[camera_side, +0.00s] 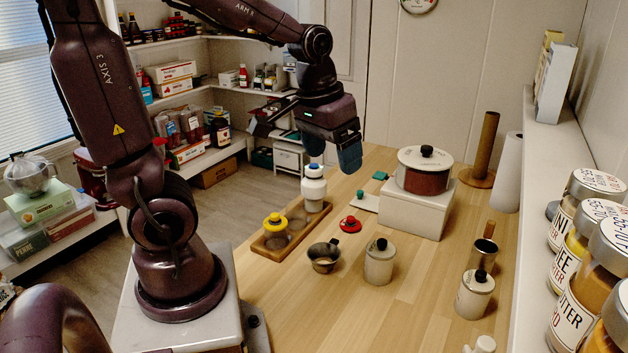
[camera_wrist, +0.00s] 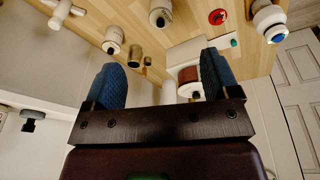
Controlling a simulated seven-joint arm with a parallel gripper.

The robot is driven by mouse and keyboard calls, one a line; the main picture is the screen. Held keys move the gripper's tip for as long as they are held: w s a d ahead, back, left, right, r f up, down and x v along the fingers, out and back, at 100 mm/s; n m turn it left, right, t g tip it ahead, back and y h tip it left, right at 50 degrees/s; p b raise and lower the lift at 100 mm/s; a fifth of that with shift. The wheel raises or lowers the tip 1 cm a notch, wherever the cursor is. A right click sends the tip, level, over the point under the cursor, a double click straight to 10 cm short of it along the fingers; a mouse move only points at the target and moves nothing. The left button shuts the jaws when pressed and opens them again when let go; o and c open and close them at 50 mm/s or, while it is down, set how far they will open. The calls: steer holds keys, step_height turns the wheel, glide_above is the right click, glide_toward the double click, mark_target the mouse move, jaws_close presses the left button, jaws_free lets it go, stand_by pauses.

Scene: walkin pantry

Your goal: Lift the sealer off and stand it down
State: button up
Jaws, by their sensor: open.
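The sealer, as I take it, is the white piece with a blue knob (camera_side: 314,172) in the side view. It stands upright at the far end of a wooden tray (camera_side: 262,247), seemingly on top of a pale jar (camera_side: 314,205); the joint between them is too small to make out. In the wrist view the white and blue piece (camera_wrist: 268,16) is at the top right, outside the fingers. My gripper (camera_side: 347,152) is open and empty, above and slightly right of the sealer in the side view. Its two blue fingers (camera_wrist: 160,62) stand apart in the wrist view.
A red lid (camera_side: 350,225), metal cup (camera_side: 324,258) and white canister (camera_side: 380,265) are nearby. A pot (camera_side: 424,178) rests on a white block (camera_side: 413,214). Bare counter (camera_side: 410,295) lies in front.

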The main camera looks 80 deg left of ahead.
steer(key=w+a+f+n+g, duration=0.1)
steer(key=w+a+f+n, duration=0.25)
steer(key=a, duration=0.55)
steer(key=n+g+y, duration=0.1)
steer(key=n+y, duration=0.3)
steer(key=n, duration=0.5)
glide_toward(315, 166)
steer(key=x, duration=1.1)
steer(key=shift+a+f, duration=0.2)
steer(key=shift+f, duration=0.05)
steer(key=c, duration=1.2)
steer(key=shift+d, duration=0.1)
